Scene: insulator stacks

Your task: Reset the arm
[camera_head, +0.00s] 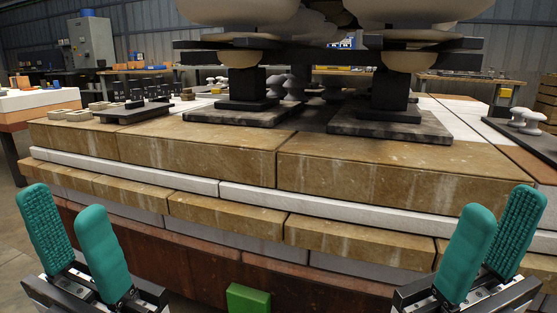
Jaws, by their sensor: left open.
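My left gripper (73,240) is at the lower left, with two teal padded fingers spread apart and nothing between them. My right gripper (492,243) is at the lower right, its two teal fingers also apart at the tips and empty. Both are in front of the layered block platform (190,144) and touch nothing that I can see. The insulator stacks (245,85) stand on dark square plates on top of the platform; their upper parts are cut off by the top edge.
Small dark and tan parts (130,108) lie on the platform's left top. Small grey insulator pieces (526,120) are at the far right. A green block (248,299) is low at the front. Workbenches and a grey cabinet (92,42) stand behind. Floor shows at the left.

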